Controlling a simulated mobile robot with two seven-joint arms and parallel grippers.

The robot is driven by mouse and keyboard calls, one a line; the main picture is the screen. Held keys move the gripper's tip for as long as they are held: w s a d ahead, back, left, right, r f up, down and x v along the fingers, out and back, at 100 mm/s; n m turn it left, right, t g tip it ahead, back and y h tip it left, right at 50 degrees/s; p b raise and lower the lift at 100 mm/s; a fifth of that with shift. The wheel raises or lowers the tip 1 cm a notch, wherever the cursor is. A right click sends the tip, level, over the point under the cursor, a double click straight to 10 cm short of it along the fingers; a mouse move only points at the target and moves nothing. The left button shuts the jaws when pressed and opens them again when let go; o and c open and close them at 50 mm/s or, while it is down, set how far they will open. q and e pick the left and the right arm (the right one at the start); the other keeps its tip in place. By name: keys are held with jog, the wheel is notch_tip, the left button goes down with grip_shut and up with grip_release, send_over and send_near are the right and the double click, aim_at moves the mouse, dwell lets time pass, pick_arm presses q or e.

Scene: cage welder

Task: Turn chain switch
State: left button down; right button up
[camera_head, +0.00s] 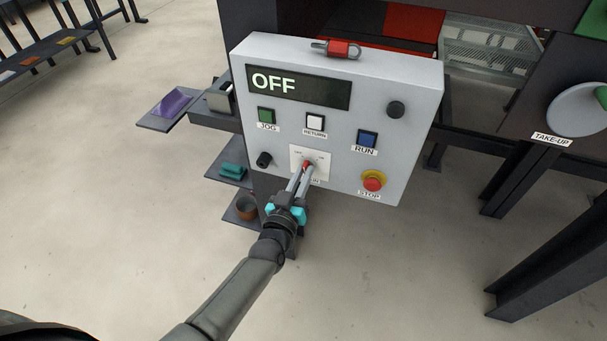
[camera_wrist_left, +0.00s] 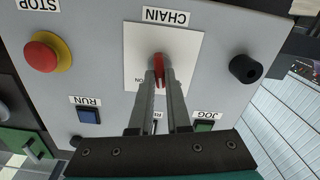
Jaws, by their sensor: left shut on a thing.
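The chain switch (camera_head: 308,165) is a red handle on a white plate, low in the middle of the grey control box (camera_head: 222,147). In the left wrist view the red handle (camera_wrist_left: 158,64) sits between the fingertips, under an upside-down CHAIN label (camera_wrist_left: 167,17). My left gripper (camera_head: 304,170) is shut on this handle, and its fingers hide part of the plate and label in the head view. The box's display (camera_head: 298,87) reads OFF. My right gripper is not in view.
Near the switch are a black knob (camera_head: 264,160), a red STOP button (camera_head: 373,181) on yellow, and JOG (camera_head: 266,115), RETURN (camera_head: 315,121) and RUN (camera_head: 367,139) buttons. A red padlock-like piece (camera_head: 338,48) lies on top. Small shelves stand left; open floor lies in front.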

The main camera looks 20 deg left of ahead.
pick_arm(q)
jog(key=n, duration=0.6)
jog(key=shift+a+f+b, duration=0.1)
jog(key=shift+b, duration=0.2)
jog(key=shift+n, duration=0.3)
jog(key=c, duration=0.9)
grip_release()
jog(key=s, duration=0.5)
jog(key=s+p, duration=0.1)
jog(key=s, duration=0.4)
jog(key=s+p, duration=0.1)
jog(key=s, duration=0.4)
jog(key=shift+s+a, duration=0.15)
jog(key=shift+a, duration=0.15)
